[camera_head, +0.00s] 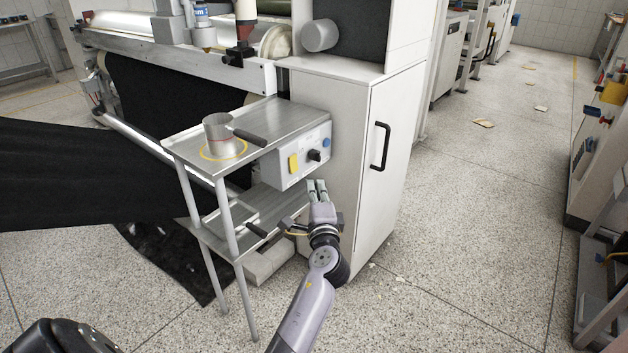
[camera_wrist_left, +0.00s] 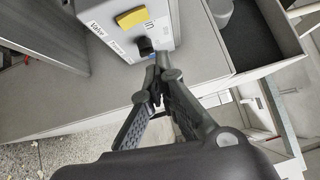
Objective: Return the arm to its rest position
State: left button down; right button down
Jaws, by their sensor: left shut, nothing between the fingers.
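My left arm reaches up from the bottom middle of the head view. Its gripper (camera_head: 318,188) is shut and empty, just below and in front of the grey control box (camera_head: 300,158). In the left wrist view the closed fingertips (camera_wrist_left: 160,70) appear near the box's black knob (camera_wrist_left: 145,46); whether they touch it cannot be told. The box also has a yellow button (camera_head: 293,163), seen again in the wrist view (camera_wrist_left: 131,19), and a blue knob (camera_head: 326,142). My right gripper is not in view.
A metal shelf stand (camera_head: 190,150) with a metal cup (camera_head: 217,130) stands left of the gripper. A white cabinet (camera_head: 350,170) with a black handle (camera_head: 381,147) stands close behind and right. Black fabric (camera_head: 80,175) hangs at left. The floor (camera_head: 470,230) at right is mostly clear.

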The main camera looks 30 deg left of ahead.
pick_arm(q)
jog(key=shift+s+d, duration=0.2)
jog(key=shift+s, duration=0.05)
dwell(0.4)
